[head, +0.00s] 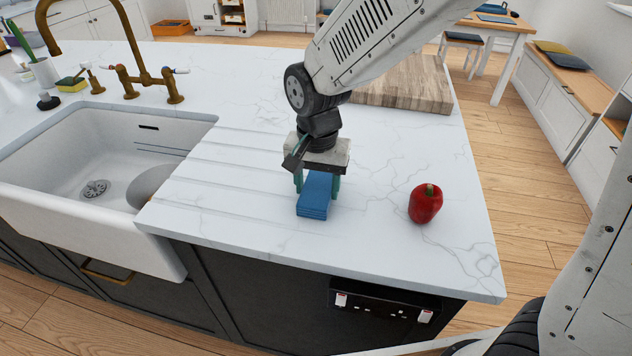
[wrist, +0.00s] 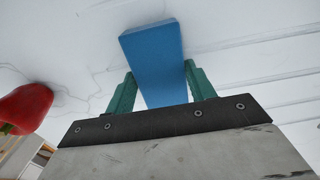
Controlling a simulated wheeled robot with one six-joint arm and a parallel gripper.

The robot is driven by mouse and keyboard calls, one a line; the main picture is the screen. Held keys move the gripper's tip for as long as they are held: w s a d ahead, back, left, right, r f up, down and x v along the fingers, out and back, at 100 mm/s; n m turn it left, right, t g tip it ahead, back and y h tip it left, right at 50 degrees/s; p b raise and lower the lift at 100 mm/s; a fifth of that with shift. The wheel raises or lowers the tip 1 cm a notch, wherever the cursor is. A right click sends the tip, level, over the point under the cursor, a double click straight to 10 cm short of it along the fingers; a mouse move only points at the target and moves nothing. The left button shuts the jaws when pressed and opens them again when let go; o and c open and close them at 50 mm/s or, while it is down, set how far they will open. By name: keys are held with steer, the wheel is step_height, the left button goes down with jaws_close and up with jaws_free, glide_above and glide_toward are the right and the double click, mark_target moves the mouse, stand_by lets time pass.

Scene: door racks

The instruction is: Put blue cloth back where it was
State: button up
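The blue cloth (head: 314,195) is a flat, folded, oblong block on the white marble counter, near the front edge. It also shows in the wrist view (wrist: 155,62). My gripper (head: 317,183) points down over it from above. Its two green fingers stand one on each long side of the cloth, close against it, with no clear gap in the wrist view (wrist: 160,80). The gripper looks shut on the cloth. The end of the cloth under my gripper's body is hidden. I cannot tell whether the cloth is lifted slightly off the counter.
A red pepper (head: 425,203) stands to the right of the cloth. A wooden board (head: 405,88) lies behind my arm. A white sink (head: 85,160) with a brass tap (head: 140,70) is at left, beside drain grooves. The counter between cloth and pepper is clear.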

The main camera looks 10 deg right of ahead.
mark_target(317, 188)
steer(key=o, duration=0.3)
steer(key=shift+o, duration=0.2)
step_height(317, 188, up, 12)
steer(key=shift+r, duration=0.2)
steer(key=s+d+r+n, duration=0.25)
steer(key=s+d, duration=0.55)
steer(key=d, duration=0.5)
steer(key=s+d+f+n+t, duration=0.1)
steer(key=s+d, duration=0.6)
steer(key=s, duration=0.4)
steer(key=shift+s+d, duration=0.25)
steer(key=shift+d, duration=0.05)
steer(key=shift+f+n, duration=0.1)
steer(key=shift+n, duration=0.15)
